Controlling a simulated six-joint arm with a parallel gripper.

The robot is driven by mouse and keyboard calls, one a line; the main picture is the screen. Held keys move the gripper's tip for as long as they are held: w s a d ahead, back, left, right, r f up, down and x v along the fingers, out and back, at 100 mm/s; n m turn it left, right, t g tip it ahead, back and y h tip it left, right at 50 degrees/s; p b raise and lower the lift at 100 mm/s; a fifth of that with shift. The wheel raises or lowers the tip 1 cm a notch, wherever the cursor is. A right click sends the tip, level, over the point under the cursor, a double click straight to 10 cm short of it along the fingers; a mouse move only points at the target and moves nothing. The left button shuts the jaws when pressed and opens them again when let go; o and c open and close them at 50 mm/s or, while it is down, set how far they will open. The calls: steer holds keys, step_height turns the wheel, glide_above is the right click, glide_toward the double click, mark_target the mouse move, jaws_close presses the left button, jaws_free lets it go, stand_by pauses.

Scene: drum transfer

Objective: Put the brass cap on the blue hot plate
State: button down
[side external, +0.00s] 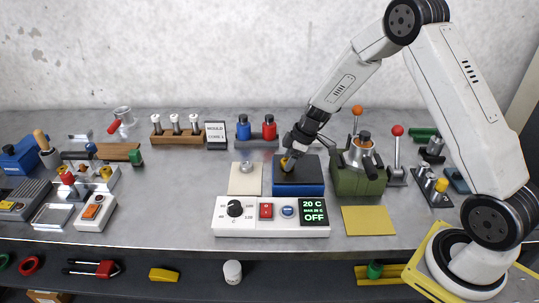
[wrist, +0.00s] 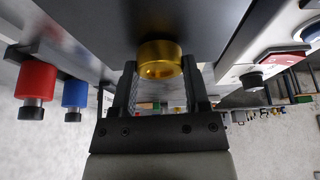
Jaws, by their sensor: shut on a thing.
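The blue hot plate (side external: 298,189) has a dark flat top and stands mid-bench; its dark top (wrist: 140,20) fills the upper middle of the wrist view. My gripper (side external: 289,160) is tilted down over the left part of this top. In the wrist view my gripper (wrist: 160,85) is shut on the brass cap (wrist: 160,58), a short gold cylinder between the fingertips. The cap (side external: 285,166) is small and partly hidden by the fingers in the side view. It is at or just above the plate top; I cannot tell whether it touches.
A control box (side external: 270,215) with a knob, red switch and display reading 20 C and OFF stands in front. A pale pad (side external: 245,179) with a small metal piece lies left. A green machine (side external: 358,178) stands close right. Blue and red bottles (side external: 269,128) stand behind.

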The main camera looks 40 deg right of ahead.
steer(key=shift+f, duration=0.2)
steer(key=shift+c, duration=0.3)
jaws_free()
steer(key=shift+r, duration=0.15)
steer(key=v, duration=1.2)
steer(key=shift+a, duration=0.1)
stand_by(0.5)
steer(key=s+a+f+m+h, duration=0.1)
steer(key=s+a+m, duration=0.3)
steer(key=s, duration=0.4)
steer(key=s+a+f+m+h, duration=0.1)
steer(key=s+a+m+h, duration=0.1)
steer(key=s+a+m, duration=0.3)
steer(key=shift+s+a+g, duration=0.3)
steer(key=shift+s+a, duration=0.6)
steer(key=shift+s, duration=1.15)
